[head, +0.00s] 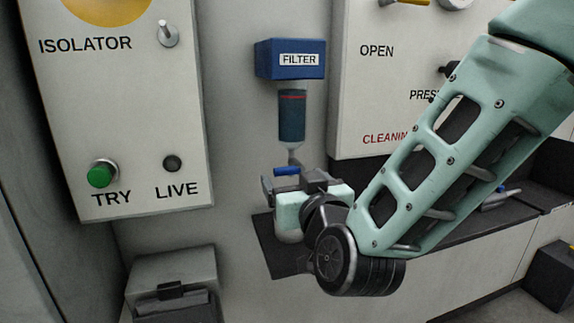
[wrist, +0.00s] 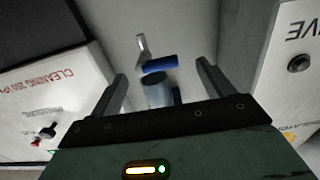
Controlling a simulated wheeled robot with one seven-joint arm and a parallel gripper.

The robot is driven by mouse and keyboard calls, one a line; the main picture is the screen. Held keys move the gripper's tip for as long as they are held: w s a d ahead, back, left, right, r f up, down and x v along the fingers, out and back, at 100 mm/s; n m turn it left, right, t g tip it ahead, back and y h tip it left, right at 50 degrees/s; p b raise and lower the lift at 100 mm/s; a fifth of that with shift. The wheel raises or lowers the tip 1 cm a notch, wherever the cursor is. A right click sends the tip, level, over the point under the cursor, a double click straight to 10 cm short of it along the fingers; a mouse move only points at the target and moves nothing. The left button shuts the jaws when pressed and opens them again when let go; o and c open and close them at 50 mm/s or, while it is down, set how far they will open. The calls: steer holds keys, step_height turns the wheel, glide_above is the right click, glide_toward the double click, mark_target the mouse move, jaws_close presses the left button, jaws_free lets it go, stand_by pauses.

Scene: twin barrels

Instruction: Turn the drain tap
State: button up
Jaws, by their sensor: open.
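The drain tap has a short blue handle (head: 287,171) lying nearly crosswise below the clear, dark-tinted filter bowl (head: 291,115). In the wrist view, the blue handle (wrist: 160,63) shows beyond the bowl's end (wrist: 157,92), with a grey spout (wrist: 141,46) past it. My gripper (head: 290,184) is just below and in front of the tap in the head view. My gripper (wrist: 162,73) is open and empty in the wrist view, with one finger on each side of the handle and visible gaps. Its depth from the handle is unclear. My gripper partly hides the tap's lower part.
The isolator panel (head: 125,150) with its green TRY button (head: 101,176) stands left. The cleaning panel (head: 350,110) is behind my arm on the right.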

mark_target(290, 166)
steer(key=x, duration=0.4)
steer(key=shift+w+a, duration=0.15)
steer(key=shift+w, duration=0.25)
steer(key=c, duration=0.9)
steer(key=shift+o, duration=0.2)
steer(key=shift+m, duration=0.4)
steer(key=m+b, duration=0.4)
steer(key=shift+r, duration=0.4)
steer(key=shift+d+r+m+b, duration=0.15)
steer(key=shift+r+m+b, duration=0.05)
steer(key=shift+m+b, duration=0.75)
steer(key=shift+d+r+m+b, duration=0.15)
steer(key=shift+r+m+b, duration=0.1)
steer(key=shift+m+b, duration=0.65)
steer(key=shift+r+m, duration=0.15)
steer(key=shift+m, duration=0.1)
